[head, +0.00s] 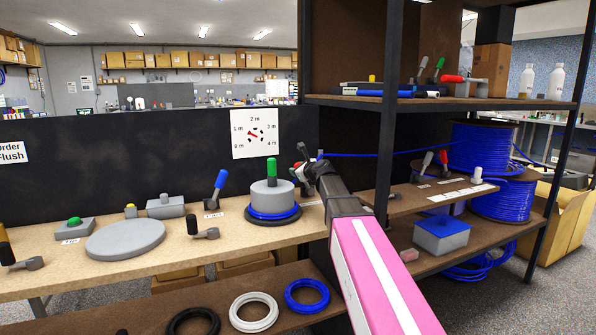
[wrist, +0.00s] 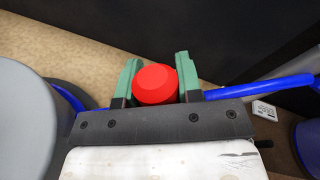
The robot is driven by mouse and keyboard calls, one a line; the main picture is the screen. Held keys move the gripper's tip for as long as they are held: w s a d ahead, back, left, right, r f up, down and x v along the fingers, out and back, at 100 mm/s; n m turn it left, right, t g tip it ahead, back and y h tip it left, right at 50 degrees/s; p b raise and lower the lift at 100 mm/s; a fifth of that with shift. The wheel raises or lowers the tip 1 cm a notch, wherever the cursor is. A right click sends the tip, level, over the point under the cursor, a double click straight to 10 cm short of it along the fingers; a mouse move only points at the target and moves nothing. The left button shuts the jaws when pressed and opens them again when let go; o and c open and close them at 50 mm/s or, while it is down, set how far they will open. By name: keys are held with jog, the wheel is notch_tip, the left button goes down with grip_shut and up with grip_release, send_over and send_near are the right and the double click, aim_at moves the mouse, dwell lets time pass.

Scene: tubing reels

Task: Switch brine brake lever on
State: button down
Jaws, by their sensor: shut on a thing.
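My gripper (head: 304,168) is at the right end of the bench, just right of the grey reel (head: 272,194) with blue tubing and a green knob. In the wrist view its green fingers (wrist: 158,70) are closed around a red knob (wrist: 156,86). The base of the red knob is hidden in the wrist view, and my gripper and arm cover it in the head view. I see no readable label saying brine brake, and the lever's on or off position cannot be told.
A blue-handled lever (head: 219,187) stands left of the reel. A blue tube (head: 365,154) runs right to a large blue reel (head: 489,150). The dark shelf post (head: 385,110) is close right of my arm. A black panel (head: 120,165) backs the bench.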

jog(key=shift+s, duration=0.1)
jog(key=c, duration=0.8)
grip_release()
jog(key=shift+a, duration=0.1)
jog(key=v, duration=1)
jog(key=shift+s+d, duration=0.3)
